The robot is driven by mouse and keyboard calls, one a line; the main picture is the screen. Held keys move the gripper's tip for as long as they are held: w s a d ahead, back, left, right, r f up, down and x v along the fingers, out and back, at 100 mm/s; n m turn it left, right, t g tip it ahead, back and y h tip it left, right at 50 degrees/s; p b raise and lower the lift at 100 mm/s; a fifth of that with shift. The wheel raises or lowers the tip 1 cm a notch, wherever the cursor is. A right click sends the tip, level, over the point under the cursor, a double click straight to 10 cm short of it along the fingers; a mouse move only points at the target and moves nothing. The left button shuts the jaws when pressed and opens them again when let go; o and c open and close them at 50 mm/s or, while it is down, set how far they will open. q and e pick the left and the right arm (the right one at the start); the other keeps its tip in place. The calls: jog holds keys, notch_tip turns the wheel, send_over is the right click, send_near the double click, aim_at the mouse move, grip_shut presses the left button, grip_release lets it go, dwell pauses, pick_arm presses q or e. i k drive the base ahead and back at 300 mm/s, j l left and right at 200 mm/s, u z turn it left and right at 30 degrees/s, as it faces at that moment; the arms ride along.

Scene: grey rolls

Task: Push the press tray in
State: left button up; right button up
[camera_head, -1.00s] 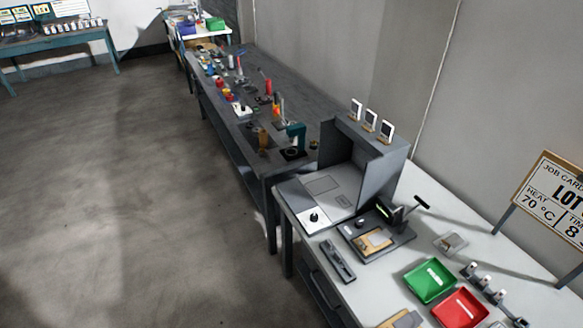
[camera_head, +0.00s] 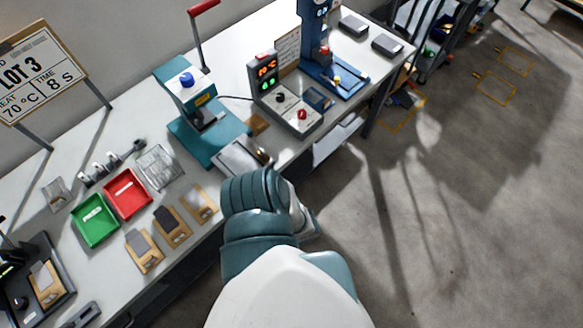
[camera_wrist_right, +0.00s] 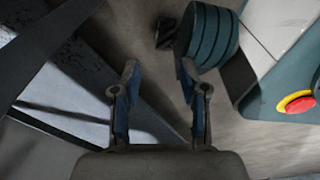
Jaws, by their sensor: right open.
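The teal press (camera_head: 195,110) stands on the white bench in the head view, with a red-gripped lever raised above it. Its pale metal press tray (camera_head: 236,158) sticks out at its front, toward the near bench edge. A knob or handle at the tray's front end lies close behind my arm. My right arm comes in from the bottom and covers the bench edge there; its gripper is hidden or barely seen in this view. In the right wrist view my right gripper (camera_wrist_right: 157,98) is open and empty, its blue-padded fingers apart over floor. My left gripper is not in view.
A green tray (camera_head: 95,220), a red tray (camera_head: 128,194) and several tan card-like pieces lie left of the press. A control box (camera_head: 287,103) with a lit display and a blue upright machine (camera_head: 322,60) stand to the right. Open floor lies right of the bench.

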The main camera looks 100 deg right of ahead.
aim_at(242, 155)
jog(key=z, duration=2.35)
